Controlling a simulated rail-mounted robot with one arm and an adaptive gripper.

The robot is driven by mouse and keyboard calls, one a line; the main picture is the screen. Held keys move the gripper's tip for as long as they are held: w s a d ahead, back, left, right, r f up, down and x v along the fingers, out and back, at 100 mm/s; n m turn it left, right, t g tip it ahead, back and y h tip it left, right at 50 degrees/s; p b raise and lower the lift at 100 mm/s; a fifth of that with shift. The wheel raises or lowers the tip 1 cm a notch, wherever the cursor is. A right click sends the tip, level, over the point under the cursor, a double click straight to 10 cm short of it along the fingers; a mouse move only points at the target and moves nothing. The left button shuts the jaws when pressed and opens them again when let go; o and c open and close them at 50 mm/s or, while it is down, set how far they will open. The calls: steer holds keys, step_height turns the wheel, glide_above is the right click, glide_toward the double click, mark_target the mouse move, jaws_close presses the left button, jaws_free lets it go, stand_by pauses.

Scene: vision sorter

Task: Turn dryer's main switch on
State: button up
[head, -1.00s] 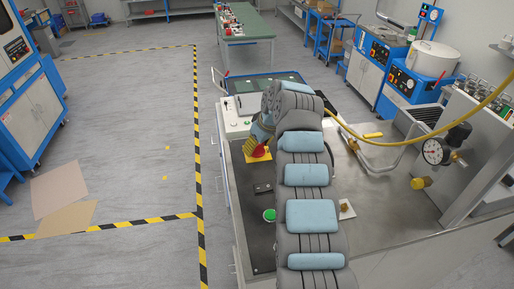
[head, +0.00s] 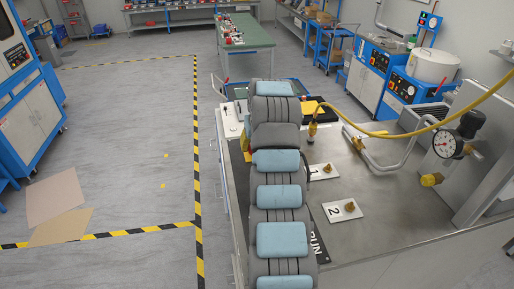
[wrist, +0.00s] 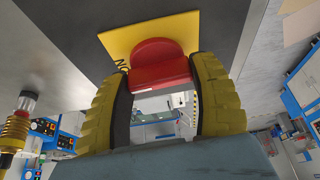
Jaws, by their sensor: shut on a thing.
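The red switch knob (wrist: 160,67) sits on a yellow plate (wrist: 134,36) with dark lettering, partly covered, that looks like "ON". In the wrist view my gripper (wrist: 161,80) has its two yellow ribbed fingers on either side of the knob and is shut on it. The knob is still against its plate. In the head view my arm hides the knob and most of the gripper.
A yellow hose (head: 420,127) hangs over the steel bench (head: 390,205) to the right of my arm.

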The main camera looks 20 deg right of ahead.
steer(key=shift+m, duration=0.4)
steer(key=o, duration=1.2)
steer(key=shift+r, duration=0.1)
steer(key=shift+v, duration=5.9)
steer(key=shift+a, duration=0.3)
